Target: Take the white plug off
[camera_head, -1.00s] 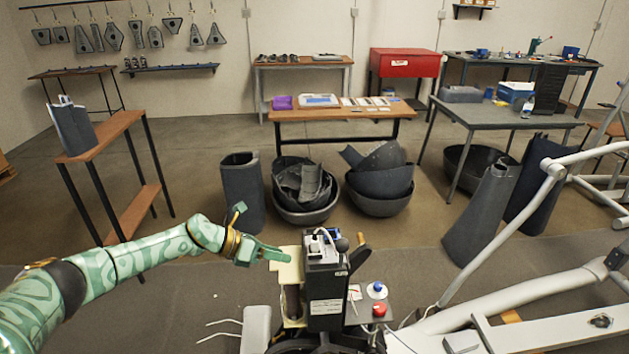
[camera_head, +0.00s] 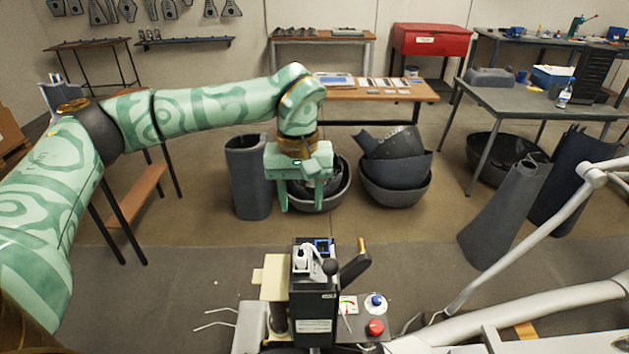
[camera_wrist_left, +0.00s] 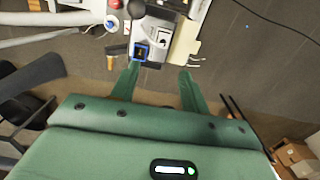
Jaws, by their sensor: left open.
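The white plug (camera_head: 302,257) sits on the top of a black box (camera_head: 315,300), beside a blue-framed socket (camera_head: 322,246) and a dark round knob. My left gripper (camera_head: 301,205) is open and empty, pointing down above and beyond the box in the head view. In the left wrist view, the open fingers (camera_wrist_left: 158,74) point toward the box top, with the blue-framed socket (camera_wrist_left: 142,52) near one fingertip. A pale shape on the box top there seems to be the plug (camera_wrist_left: 162,40). My right gripper is out of view.
A red button (camera_head: 375,327) and a blue knob (camera_head: 376,301) are on a panel right of the box. A cream plate (camera_head: 274,277) stands at its left. Grey frame tubes (camera_head: 540,298) run at the right. Dark bowls (camera_head: 395,180) stand on the floor beyond.

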